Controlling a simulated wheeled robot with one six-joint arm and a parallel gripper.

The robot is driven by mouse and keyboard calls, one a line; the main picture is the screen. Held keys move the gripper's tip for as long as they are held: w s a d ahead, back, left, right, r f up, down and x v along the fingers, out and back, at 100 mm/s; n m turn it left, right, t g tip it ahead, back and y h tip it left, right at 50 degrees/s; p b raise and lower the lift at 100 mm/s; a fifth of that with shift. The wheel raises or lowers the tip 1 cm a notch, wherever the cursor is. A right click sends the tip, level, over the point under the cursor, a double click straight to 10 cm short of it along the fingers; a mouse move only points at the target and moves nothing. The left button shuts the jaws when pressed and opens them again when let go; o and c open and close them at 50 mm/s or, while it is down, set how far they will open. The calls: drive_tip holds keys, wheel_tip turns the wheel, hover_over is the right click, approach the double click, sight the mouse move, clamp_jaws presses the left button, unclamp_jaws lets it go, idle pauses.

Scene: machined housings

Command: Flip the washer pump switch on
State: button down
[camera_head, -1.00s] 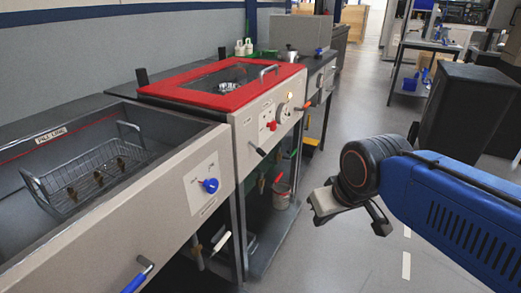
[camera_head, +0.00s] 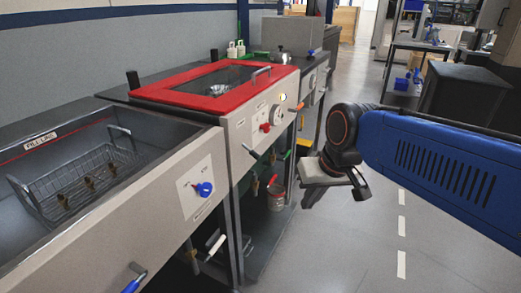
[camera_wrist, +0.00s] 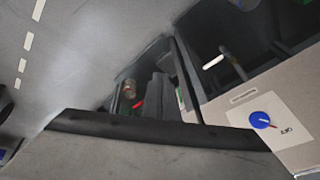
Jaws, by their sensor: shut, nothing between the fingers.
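The red-lidded machine (camera_head: 153,92) stands mid-left, and its front panel carries a red switch (camera_head: 265,128), a white dial (camera_head: 276,113) and a small lit lamp (camera_head: 283,97). The panel lettering is too small to read, so I cannot tell which control is the pump switch. The open tank in front has a blue knob (camera_head: 204,189) on a white plate; it also shows in the wrist view (camera_wrist: 262,119) beside a label that seems to read OFF. My gripper (camera_head: 333,192) is shut and empty over the aisle, right of the panels and apart from them.
A dark handle (camera_head: 250,151) and an orange-tipped lever (camera_head: 297,107) stick out from the machine front. A blue-gripped lever (camera_head: 134,283) juts from the tank. The aisle floor (camera_head: 350,255) is clear.

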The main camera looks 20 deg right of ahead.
drive_tip(key=w+r+m+g+y, duration=0.1)
drive_tip(key=w+r+m+y, duration=0.3)
drive_tip(key=w, duration=1)
drive_tip(key=m+y, duration=0.2)
drive_tip(key=m, duration=0.1)
approach(252, 152)
drive_tip(key=w+d+f, duration=0.2)
drive_tip(key=w+d, duration=0.3)
drive_tip(key=shift+g, duration=0.3)
drive_tip(key=s+a+f, duration=0.1)
drive_tip(key=a+f, duration=0.5)
drive_tip(key=a, duration=0.1)
drive_tip(key=shift+s, duration=0.2)
drive_tip(key=shift+f, duration=0.1)
